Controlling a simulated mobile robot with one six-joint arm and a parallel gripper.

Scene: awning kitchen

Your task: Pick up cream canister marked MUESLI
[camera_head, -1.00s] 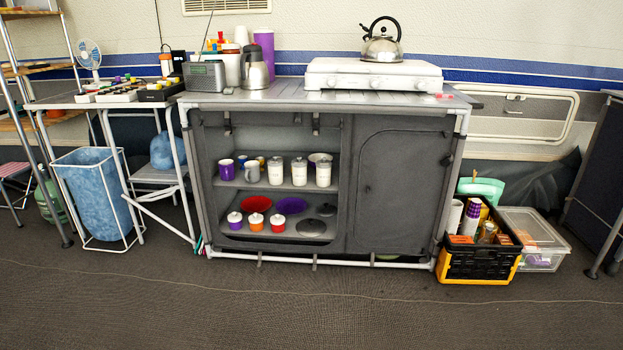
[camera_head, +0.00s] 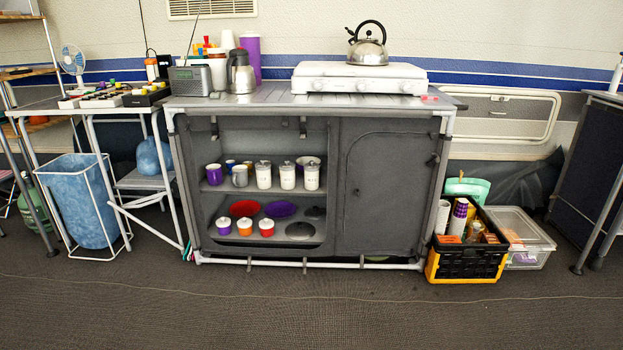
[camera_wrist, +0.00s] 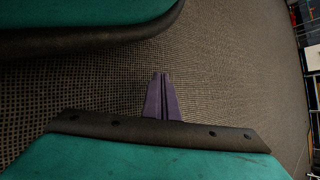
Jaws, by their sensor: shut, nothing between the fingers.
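Several pale lidded canisters stand upright in a row on the upper shelf of the grey cabinet (camera_head: 385,190) in the head view: a left one (camera_head: 264,176), a middle one (camera_head: 287,177) and a right one (camera_head: 312,178). Their markings are too small to read, so I cannot tell which is MUESLI. My gripper (camera_wrist: 161,76) shows in the wrist view as two purple fingers, shut together and empty over the dark woven floor. It is not in the head view, and it is far from the canisters.
A purple mug (camera_head: 214,174) and a grey mug (camera_head: 240,176) stand left of the canisters. A bowl (camera_head: 309,161) is behind them. Small lidded pots (camera_head: 245,227) and plates (camera_head: 280,209) fill the lower shelf. A crate (camera_head: 465,264) stands right of the cabinet. The floor in front is clear.

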